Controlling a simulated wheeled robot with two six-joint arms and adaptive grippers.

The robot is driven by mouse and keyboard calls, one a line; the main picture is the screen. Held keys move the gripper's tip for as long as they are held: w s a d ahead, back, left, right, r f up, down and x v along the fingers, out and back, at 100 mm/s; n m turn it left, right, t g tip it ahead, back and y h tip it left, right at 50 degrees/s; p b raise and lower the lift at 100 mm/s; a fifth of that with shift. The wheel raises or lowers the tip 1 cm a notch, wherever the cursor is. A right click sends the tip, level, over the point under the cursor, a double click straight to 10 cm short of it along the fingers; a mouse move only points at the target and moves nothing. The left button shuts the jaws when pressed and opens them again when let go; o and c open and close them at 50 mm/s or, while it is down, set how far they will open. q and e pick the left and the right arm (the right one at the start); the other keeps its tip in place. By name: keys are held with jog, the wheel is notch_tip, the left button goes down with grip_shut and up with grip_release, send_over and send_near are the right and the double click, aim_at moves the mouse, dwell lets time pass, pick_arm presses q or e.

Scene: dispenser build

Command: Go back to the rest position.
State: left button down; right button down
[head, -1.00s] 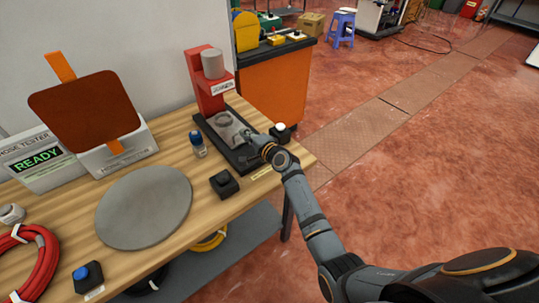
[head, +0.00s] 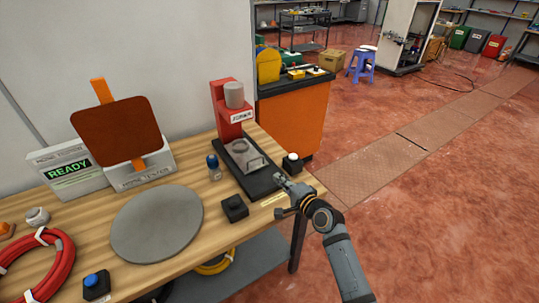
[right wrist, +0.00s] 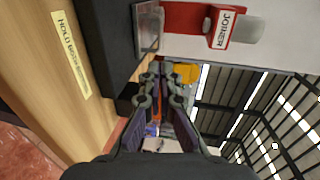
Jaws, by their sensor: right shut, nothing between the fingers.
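My right gripper (head: 281,180) is over the right end of the wooden workbench (head: 85,222), near the front end of the joiner's black base. It is shut and empty. In the right wrist view its fingers (right wrist: 162,72) point past the black base. The red joiner (head: 222,110) stands at the back right of the bench with a grey cylinder on top. A clear piece (head: 243,155) lies on its base. It is also partly seen in the right wrist view, where the joiner's label (right wrist: 224,29) shows. My left gripper is not in view.
A black box with a white button (head: 292,162) stands right of the joiner, close to my gripper. A black block (head: 235,208), a blue-capped bottle (head: 214,168), a grey disc (head: 157,223) and a red hose coil (head: 62,262) lie further left. An orange cabinet (head: 292,120) stands behind. Open floor lies right.

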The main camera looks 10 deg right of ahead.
jog(key=s+f+n, duration=0.1)
jog(key=s+f+n+g, duration=0.1)
jog(key=s, duration=0.1)
jog(key=s+f+n+g, duration=0.1)
jog(key=s+n, duration=0.1)
jog(key=shift+a+f, duration=0.15)
jog(key=shift+a, duration=0.05)
jog(key=s+d+f+n+g+h, duration=0.2)
jog(key=s+d+n+g, duration=0.15)
jog(key=s, duration=0.45)
jog(key=s+d+f+n+g+h, duration=0.2)
jog(key=s+d+n+g, duration=0.15)
jog(key=s, duration=0.45)
jog(key=s+d+f+n+g+h, duration=0.15)
jog(key=s+n, duration=0.25)
jog(key=s, duration=0.4)
jog(key=s+d+f+g, duration=0.1)
jog(key=d+f, duration=0.1)
jog(key=f, duration=1.1)
jog(key=s+d+f+g, duration=0.1)
jog(key=f, duration=1.1)
jog(key=s+d+f+g, duration=0.1)
jog(key=s+f, duration=1.6)
jog(key=s, duration=0.2)
jog(key=shift+s+d+f+m+h, duration=0.15)
jog(key=shift+d+f+m+h, duration=0.1)
jog(key=shift+f+m+h, duration=0.1)
